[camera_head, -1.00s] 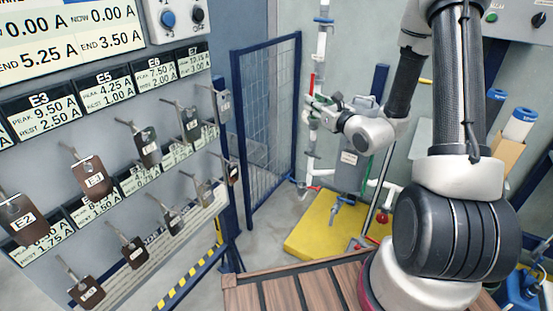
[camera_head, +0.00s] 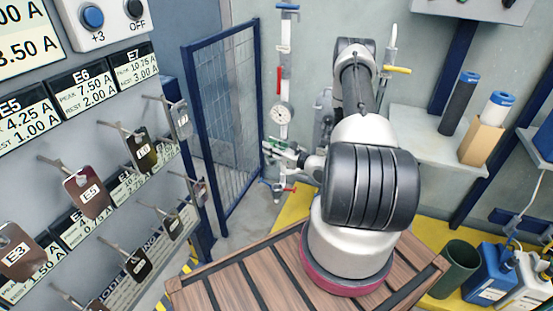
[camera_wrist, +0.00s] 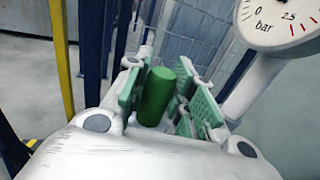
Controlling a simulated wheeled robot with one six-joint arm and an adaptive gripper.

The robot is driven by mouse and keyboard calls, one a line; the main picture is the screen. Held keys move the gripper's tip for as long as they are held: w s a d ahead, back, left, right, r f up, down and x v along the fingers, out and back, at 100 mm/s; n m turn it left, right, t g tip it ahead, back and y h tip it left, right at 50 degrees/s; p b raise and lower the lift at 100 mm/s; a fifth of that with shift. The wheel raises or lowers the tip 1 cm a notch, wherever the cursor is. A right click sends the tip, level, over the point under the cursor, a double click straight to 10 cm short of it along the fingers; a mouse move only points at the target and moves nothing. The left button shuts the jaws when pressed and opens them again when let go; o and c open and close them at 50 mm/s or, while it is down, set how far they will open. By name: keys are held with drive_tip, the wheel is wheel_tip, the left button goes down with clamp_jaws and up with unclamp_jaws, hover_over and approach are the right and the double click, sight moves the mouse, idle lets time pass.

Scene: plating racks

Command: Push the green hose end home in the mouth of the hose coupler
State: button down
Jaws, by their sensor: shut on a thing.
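My gripper (camera_head: 290,156) is at the end of the outstretched arm, beside the lower part of the upright pipe, just below the gauge. In the wrist view my gripper (camera_wrist: 166,92) has its green-padded fingers closed around the green hose end (camera_wrist: 157,96), a plain green cylinder standing between the pads. In the head view the hose end is too small to make out. I cannot pick out the hose coupler or its mouth for certain in either view, so I cannot tell whether the hose end touches it.
A round pressure gauge (camera_head: 282,114) sits on the pipe; it also shows close at the right in the wrist view (camera_wrist: 277,22). A red-handled valve (camera_head: 283,187) is below my gripper. A blue-framed mesh panel (camera_head: 226,120) stands left. A shelf (camera_head: 428,140) is at right.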

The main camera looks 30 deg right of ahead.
drive_tip(key=f, duration=0.1)
drive_tip(key=s+f, duration=0.1)
drive_tip(key=s+d+f, duration=0.1)
drive_tip(key=f, duration=0.1)
drive_tip(key=shift+s+d+f, duration=0.1)
drive_tip(key=shift+s+f, duration=0.15)
drive_tip(key=shift+f, duration=0.1)
drive_tip(key=shift+s, duration=0.1)
drive_tip(key=shift+f, duration=2.85)
drive_tip(key=shift+f, duration=2.1)
drive_tip(key=shift+r, duration=0.1)
drive_tip(key=shift+r, duration=1.7)
drive_tip(key=shift+f, duration=1.45)
